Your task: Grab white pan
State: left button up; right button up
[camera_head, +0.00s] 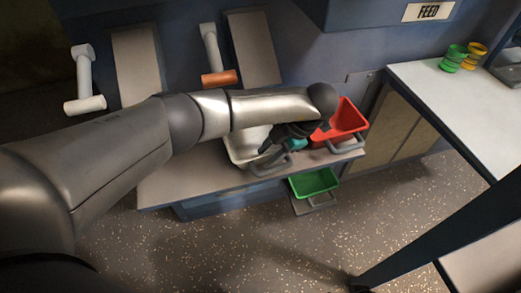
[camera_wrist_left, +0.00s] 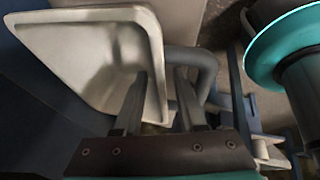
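The white pan (camera_head: 240,148) sits on the grey shelf, partly hidden behind my left arm and gripper. It also shows in the left wrist view (camera_wrist_left: 88,48), with its tapered basin at upper left. Its grey loop handle (camera_wrist_left: 208,68) sticks out from the pan's right side there. My left gripper (camera_head: 270,143) is over the pan's handle side. In the left wrist view my left gripper (camera_wrist_left: 160,75) has its fingers apart, one near the pan's rim and one overlapping the handle. I cannot tell whether they touch. My right gripper is not in view.
A red pan (camera_head: 346,119) stands right of the gripper on the grey shelf (camera_head: 170,187). A green pan (camera_head: 314,182) is lower, below the shelf's front edge. A white-topped table (camera_head: 450,100) at right carries green cups (camera_head: 453,57) and yellow cups (camera_head: 474,54). Speckled floor lies open in front.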

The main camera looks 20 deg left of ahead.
pick_arm(q)
jog(key=shift+a+f, duration=0.35)
jog(key=shift+f, duration=0.3)
grip_shut()
dwell(1.0)
